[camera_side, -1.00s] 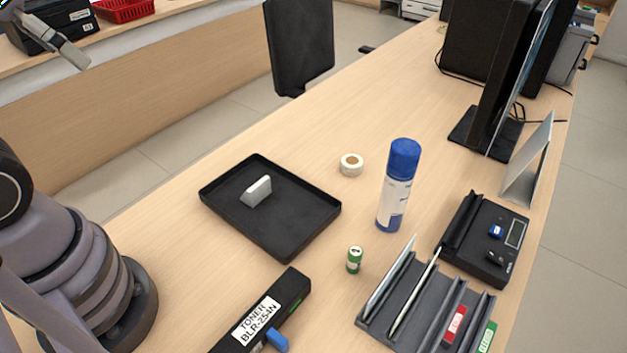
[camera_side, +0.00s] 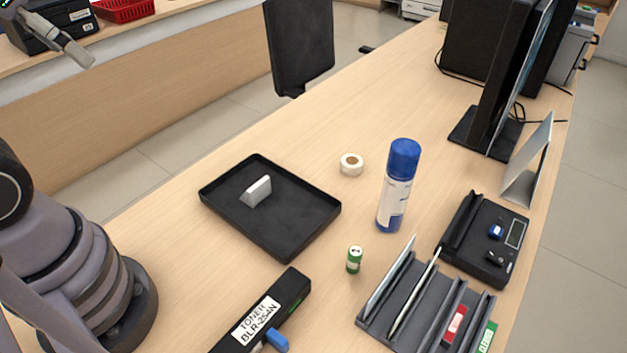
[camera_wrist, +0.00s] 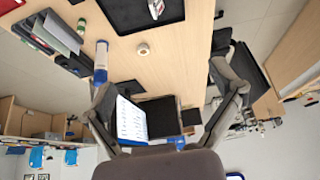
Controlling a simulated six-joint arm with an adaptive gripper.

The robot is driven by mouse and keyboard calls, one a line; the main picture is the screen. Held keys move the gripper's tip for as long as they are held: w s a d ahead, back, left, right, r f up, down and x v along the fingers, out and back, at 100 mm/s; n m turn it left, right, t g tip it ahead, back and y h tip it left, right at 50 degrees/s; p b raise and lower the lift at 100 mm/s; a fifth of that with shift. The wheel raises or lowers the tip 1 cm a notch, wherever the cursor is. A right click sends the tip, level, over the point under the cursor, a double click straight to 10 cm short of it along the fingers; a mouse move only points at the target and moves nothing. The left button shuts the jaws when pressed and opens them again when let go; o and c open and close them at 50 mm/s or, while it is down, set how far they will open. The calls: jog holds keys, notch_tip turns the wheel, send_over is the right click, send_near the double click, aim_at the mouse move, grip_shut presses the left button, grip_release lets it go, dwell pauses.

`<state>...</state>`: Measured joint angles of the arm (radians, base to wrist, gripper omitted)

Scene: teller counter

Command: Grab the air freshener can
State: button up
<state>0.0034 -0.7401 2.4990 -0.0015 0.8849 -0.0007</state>
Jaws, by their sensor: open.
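The air freshener can (camera_side: 397,190) stands upright on the counter, right of the middle in the side view. It has a blue cap, a white label and a blue base. In the wrist view the can (camera_wrist: 101,62) is small and lies left of the middle, near the left finger, which may overlap part of it. My gripper (camera_wrist: 168,85) is open and empty, with its two fingers spread wide. It looks out over the counter from well away from the can. Only a grey part that seems to be its finger shows at the side view's top left edge.
A pen organizer (camera_side: 410,312), a black device (camera_side: 480,255) and a monitor (camera_side: 505,70) stand right. A toner box (camera_side: 262,318) lies in front.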

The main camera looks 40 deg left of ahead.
aim_at(388, 181)
jog(key=w+d+f+t+h, duration=0.15)
jog(key=w+d+f, duration=0.3)
jog(key=w, duration=0.45)
jog(key=w+d+f+m+t+h, duration=0.1)
jog(key=w+d+f+t, duration=0.15)
jog(key=w+d, duration=0.45)
jog(key=w+d+f+t+h, duration=0.1)
jog(key=w+d+f, duration=0.25)
jog(key=w, duration=0.75)
jog(key=w+d+f+m+t, duration=0.1)
jog(key=w+d+f+t, duration=0.15)
jog(key=d+f, duration=0.55)
jog(key=s+d+f+m+t+h, duration=0.2)
jog(key=s+f+m+t+h, duration=0.15)
jog(key=s+f, duration=0.55)
jog(key=shift+n, duration=0.45)
jog(key=w+d, duration=0.1)
jog(key=w, duration=0.2)
jog(key=w+d+f, duration=0.1)
jog(key=w, duration=0.2)
jog(key=w+d+f, duration=0.1)
jog(key=w, duration=0.2)
jog(key=shift+w+f, duration=0.1)
jog(key=shift+r+x, duration=0.2)
jog(key=shift+x, duration=2.55)
jog(key=shift+a, duration=0.1)
jog(key=shift+c, duration=0.3)
